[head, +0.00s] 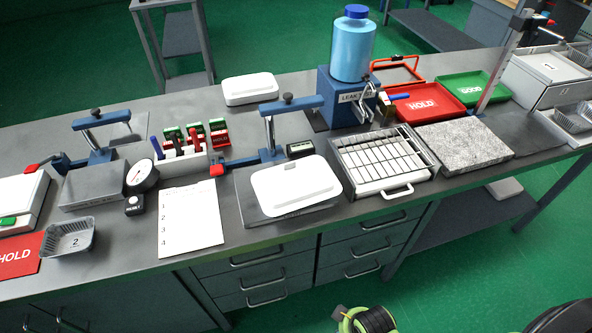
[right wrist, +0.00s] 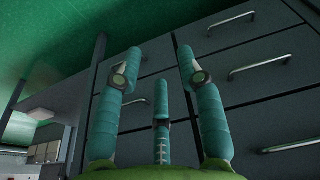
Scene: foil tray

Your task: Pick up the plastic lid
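A white, rounded rectangular lid-like piece (head: 296,187) lies on a grey plate (head: 262,214) near the bench's front edge, in front of a blue clamp stand. A similar white piece (head: 250,88) lies farther back on the bench. I cannot tell from looks which one is the plastic lid. My right gripper (right wrist: 160,58) shows in the right wrist view with its teal fingers straight, spread and empty. It is below the bench top, facing the grey drawers. A lime-green and black part of mine shows at the bottom of the head view. My left gripper is not in view.
A slatted tray (head: 396,191) and granite slab (head: 465,146) are right of the near white piece. A paper sheet (head: 190,217), dial gauge (head: 142,177) and foil tray (head: 69,239) are left. Drawers (head: 262,276) and their handles stand below the bench edge.

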